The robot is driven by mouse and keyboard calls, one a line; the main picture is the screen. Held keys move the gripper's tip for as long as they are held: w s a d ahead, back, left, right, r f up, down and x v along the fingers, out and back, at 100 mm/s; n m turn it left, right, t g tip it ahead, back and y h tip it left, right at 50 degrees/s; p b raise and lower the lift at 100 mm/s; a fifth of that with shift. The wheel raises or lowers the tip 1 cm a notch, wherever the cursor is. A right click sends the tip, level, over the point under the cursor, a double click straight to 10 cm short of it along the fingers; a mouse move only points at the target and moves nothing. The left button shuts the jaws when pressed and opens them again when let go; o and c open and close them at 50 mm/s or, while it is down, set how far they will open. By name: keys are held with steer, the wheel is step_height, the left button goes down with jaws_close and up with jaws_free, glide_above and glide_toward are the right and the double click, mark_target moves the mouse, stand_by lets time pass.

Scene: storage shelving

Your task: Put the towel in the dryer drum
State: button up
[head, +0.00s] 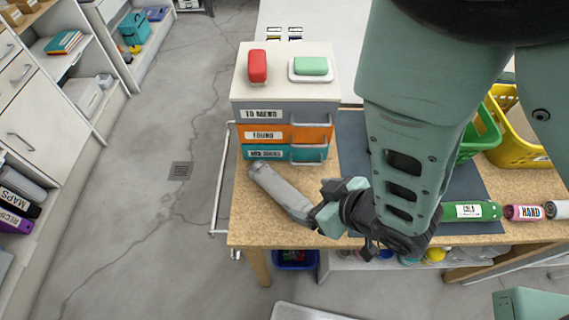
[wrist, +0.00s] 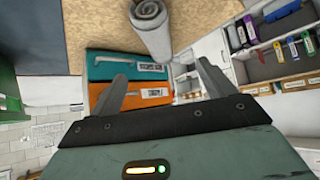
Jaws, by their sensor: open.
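A grey rolled bundle that looks like the towel (head: 278,190) lies on the wooden tabletop, in front of the small drawer stack. In the wrist view the rolled towel (wrist: 150,25) shows its spiral end, beyond my fingertips. My gripper (head: 325,212) is low over the table by the towel's near end; its fingertips are hard to make out there. In the wrist view my gripper (wrist: 161,70) has its two fingers spread, with nothing between them. No dryer drum is in view.
The drawer stack (head: 285,112) has grey, orange and teal drawers, with red and green soap-like blocks on top. Shelving (head: 40,110) stands at left; the floor (head: 150,220) between is clear.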

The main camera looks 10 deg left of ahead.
mark_target(285, 191)
steer(key=shift+b+x, duration=0.65)
steer(key=shift+x, duration=0.5)
steer(key=p+x, duration=0.3)
steer(key=x, duration=0.8)
steer(key=shift+w+a+f+p, duration=0.1)
steer(key=shift+w+f+p, duration=0.15)
steer(key=shift+w+p, duration=0.05)
steer(key=c, duration=1.3)
steer(key=shift+r, duration=0.1)
